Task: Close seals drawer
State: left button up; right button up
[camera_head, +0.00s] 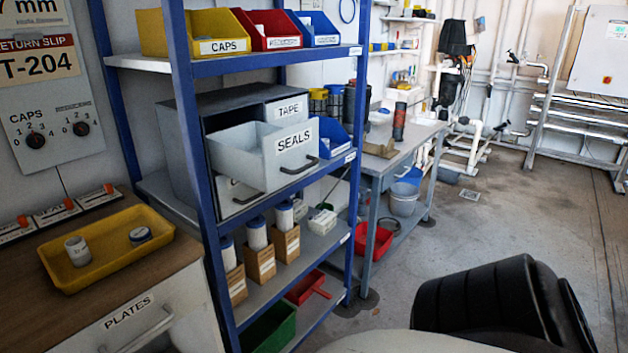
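The seals drawer (262,158) is a light grey drawer with a "SEALS" label and a dark handle on its front. It is pulled well out of the grey cabinet (186,125) on the blue rack's middle shelf, and its inside looks empty where I can see it. The tape drawer (288,110) sits above it, flush with the cabinet. Another grey front with a handle shows below, partly hidden by the seals drawer. Neither of my grippers is in view.
The blue rack post (187,130) stands left of the open drawer. A blue bin (334,138) is right of it. Small boxes and bottles stand on the shelf below. A yellow tray (105,250) lies on the left counter. Open floor (500,220) lies to the right.

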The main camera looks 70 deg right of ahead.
aim_at(290, 152)
jog(key=u, duration=0.6)
jog(key=k, duration=0.2)
jog(key=z, duration=1.25)
jog(key=i, duration=0.4)
jog(key=u, duration=1.45)
jog(key=i, duration=0.15)
jog(key=z, duration=3.05)
